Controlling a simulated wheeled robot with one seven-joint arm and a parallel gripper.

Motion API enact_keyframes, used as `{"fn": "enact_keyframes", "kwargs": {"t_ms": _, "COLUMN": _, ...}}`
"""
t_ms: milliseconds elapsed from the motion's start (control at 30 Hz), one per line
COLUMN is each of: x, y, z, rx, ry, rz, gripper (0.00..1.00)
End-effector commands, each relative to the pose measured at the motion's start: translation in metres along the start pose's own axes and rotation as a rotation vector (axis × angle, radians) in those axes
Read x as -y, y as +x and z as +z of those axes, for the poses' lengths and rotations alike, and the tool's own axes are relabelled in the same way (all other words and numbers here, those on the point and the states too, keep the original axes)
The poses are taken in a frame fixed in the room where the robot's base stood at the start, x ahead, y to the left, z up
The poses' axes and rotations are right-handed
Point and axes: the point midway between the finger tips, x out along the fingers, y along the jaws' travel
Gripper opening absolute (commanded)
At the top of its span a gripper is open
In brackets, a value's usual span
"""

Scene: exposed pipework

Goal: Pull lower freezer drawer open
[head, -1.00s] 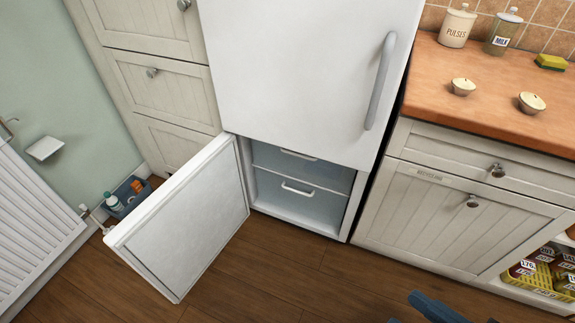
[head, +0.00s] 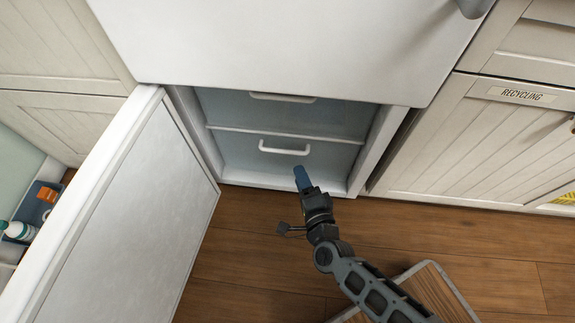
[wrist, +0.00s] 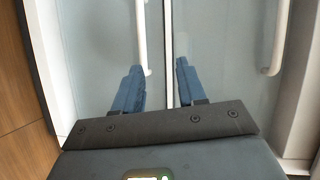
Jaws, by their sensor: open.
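The lower freezer drawer (head: 240,165) is shut inside the open freezer compartment. Its white bar handle (head: 284,149) runs across its upper front. My gripper (head: 301,172) is open and empty, in front of the drawer near the handle's right end in the head view. In the wrist view, which is turned sideways, the blue fingers of my gripper (wrist: 157,68) are spread. The lower drawer's handle (wrist: 140,30) shows at the left, its near end between the fingers in the picture, closer to the left finger. I cannot tell whether they touch.
The upper drawer's handle (head: 282,97) is above; it also shows at right in the wrist view. The freezer door (head: 140,200) stands open on the left. The recycling cabinet (head: 500,140) stands on the right.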

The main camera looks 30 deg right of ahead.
Motion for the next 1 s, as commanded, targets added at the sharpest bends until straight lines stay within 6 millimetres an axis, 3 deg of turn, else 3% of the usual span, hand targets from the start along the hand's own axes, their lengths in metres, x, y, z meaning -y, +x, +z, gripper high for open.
{"fn": "enact_keyframes", "kwargs": {"t_ms": 33, "x": -0.017, "y": 0.018, "z": 0.006, "rx": -0.01, "ry": 0.043, "rz": 0.002, "gripper": 0.4}}
{"fn": "enact_keyframes", "kwargs": {"t_ms": 200, "x": -0.031, "y": 0.044, "z": 0.012, "rx": -0.033, "ry": 0.133, "rz": 0.013, "gripper": 0.4}}
{"fn": "enact_keyframes", "kwargs": {"t_ms": 367, "x": -0.033, "y": 0.059, "z": 0.013, "rx": -0.039, "ry": 0.151, "rz": 0.015, "gripper": 0.4}}
{"fn": "enact_keyframes", "kwargs": {"t_ms": 700, "x": -0.034, "y": 0.108, "z": 0.01, "rx": -0.039, "ry": 0.148, "rz": 0.014, "gripper": 0.4}}
{"fn": "enact_keyframes", "kwargs": {"t_ms": 1000, "x": -0.032, "y": 0.124, "z": 0.01, "rx": -0.037, "ry": 0.147, "rz": 0.016, "gripper": 0.4}}
